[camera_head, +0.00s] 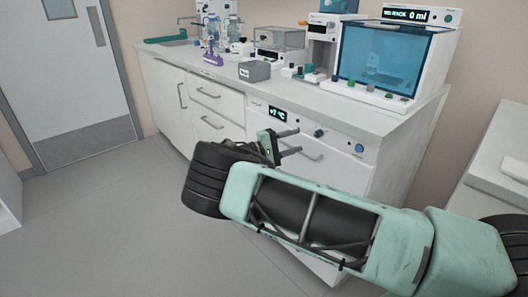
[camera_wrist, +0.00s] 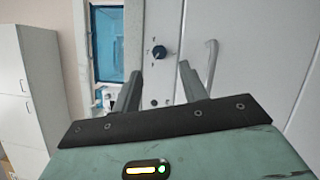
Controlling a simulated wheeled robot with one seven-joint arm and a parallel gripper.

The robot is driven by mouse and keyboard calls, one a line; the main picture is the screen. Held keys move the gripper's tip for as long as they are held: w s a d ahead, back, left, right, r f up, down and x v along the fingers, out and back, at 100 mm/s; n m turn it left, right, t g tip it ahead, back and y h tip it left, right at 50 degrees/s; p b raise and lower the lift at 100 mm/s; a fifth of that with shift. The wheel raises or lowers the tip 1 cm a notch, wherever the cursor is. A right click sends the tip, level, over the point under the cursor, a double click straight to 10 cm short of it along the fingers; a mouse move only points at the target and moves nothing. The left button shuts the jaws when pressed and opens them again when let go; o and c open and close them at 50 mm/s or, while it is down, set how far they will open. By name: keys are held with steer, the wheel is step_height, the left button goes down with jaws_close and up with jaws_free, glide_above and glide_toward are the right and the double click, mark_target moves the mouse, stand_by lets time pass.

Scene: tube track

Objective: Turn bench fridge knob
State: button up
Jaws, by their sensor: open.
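The bench fridge (camera_head: 335,170) is a white unit under the worktop, with a lit display (camera_head: 277,114) reading +7 °C. Its dark blue knob (camera_head: 319,132) sits on the front panel, right of the display. In the wrist view the knob (camera_wrist: 159,52) shows just beyond the fingertips, roughly between them in the picture. My gripper (camera_head: 299,140) is open and empty, its fingers pointing toward the panel, left of the knob in the head view. It also shows in the wrist view (camera_wrist: 160,68). I see no contact with the knob.
A grey fridge door handle (camera_head: 301,150) is close to the fingers; it also shows in the wrist view (camera_wrist: 210,65). A second round blue part (camera_head: 359,148) is at the panel's right. The worktop (camera_head: 345,111) overhangs above. Clear floor (camera_head: 100,230) lies at left.

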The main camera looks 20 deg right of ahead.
steer(key=a+f+b, duration=0.1)
steer(key=a, duration=1)
steer(key=shift+w, duration=0.15)
steer(key=shift+f, duration=0.1)
